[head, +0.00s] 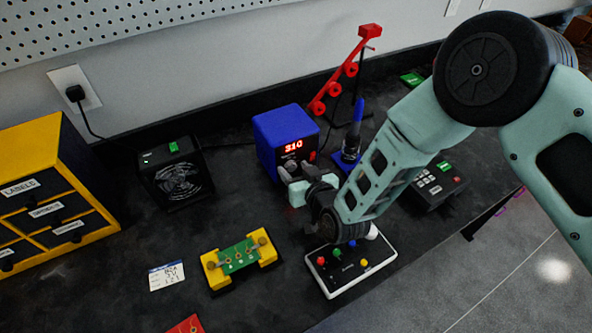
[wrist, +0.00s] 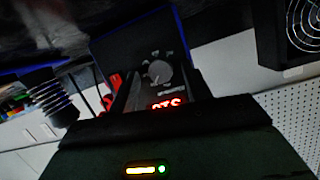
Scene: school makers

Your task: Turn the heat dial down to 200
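The blue soldering station (head: 283,138) stands at the back middle of the bench, its red display (head: 293,145) reading 310. In the wrist view the station appears upside down, with the grey round heat dial (wrist: 159,73) above the red display (wrist: 166,103) in the picture. My gripper (head: 294,172) is in front of the station's lower front face and hides the dial in the head view. In the wrist view its dark fingers (wrist: 160,88) stand apart, one on each side of the dial. I cannot tell whether they touch it.
A soldering iron in its stand (head: 351,150) and a red arm with rings (head: 345,72) stand right of the station. A fan box (head: 176,175) is at left. A green board in a yellow holder (head: 240,258) and a white control box (head: 350,270) lie in front.

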